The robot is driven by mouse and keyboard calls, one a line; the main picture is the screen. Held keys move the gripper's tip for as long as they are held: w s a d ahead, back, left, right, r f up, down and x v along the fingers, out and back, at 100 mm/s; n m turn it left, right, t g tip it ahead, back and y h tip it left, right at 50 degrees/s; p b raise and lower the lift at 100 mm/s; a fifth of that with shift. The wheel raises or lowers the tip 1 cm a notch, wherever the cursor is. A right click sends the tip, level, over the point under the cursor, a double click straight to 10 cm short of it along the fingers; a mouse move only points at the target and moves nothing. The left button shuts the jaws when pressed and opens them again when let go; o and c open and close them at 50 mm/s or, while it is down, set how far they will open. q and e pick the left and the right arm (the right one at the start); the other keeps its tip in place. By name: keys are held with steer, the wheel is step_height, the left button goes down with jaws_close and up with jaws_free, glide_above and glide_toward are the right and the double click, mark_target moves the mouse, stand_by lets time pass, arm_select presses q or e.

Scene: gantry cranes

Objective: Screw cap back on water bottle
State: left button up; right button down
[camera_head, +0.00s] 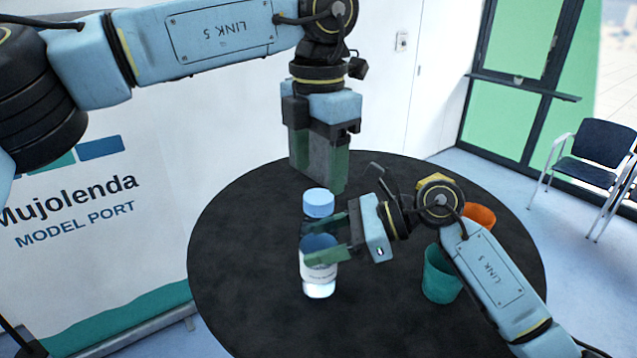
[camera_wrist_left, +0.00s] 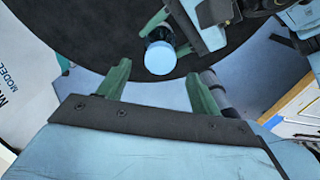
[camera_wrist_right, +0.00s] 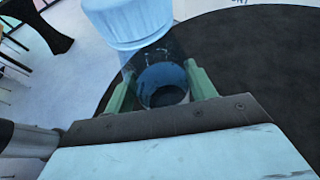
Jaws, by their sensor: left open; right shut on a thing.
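The clear water bottle (camera_head: 319,272) stands upright at the left part of the round black table. The light blue cap (camera_head: 318,203) sits on top of its neck; I cannot tell how tightly. The cap also shows in the left wrist view (camera_wrist_left: 159,58). My right gripper (camera_head: 328,240) is shut on the bottle's body from the right side, below the cap. My left gripper (camera_head: 319,180) points down above and behind the bottle. It is open and empty, and its fingers (camera_wrist_left: 155,75) are apart from the cap.
The round black table (camera_head: 240,250) carries a teal cup (camera_head: 440,278) and an orange cup (camera_head: 480,214) at the right, partly behind my right arm. A banner (camera_head: 80,230) stands at the left, chairs (camera_head: 590,150) at the far right. The table's left part is clear.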

arm_select(q)
step_height(320, 180, up, 8)
steer(key=shift+f, duration=0.15)
arm_select(e)
steer(key=shift+c, duration=2.1)
jaws_free()
arm_select(q)
step_height(320, 180, down, 4)
steer(key=b, duration=0.4)
arm_select(e)
steer(key=v, duration=1.3)
steer(key=shift+d, duration=0.25)
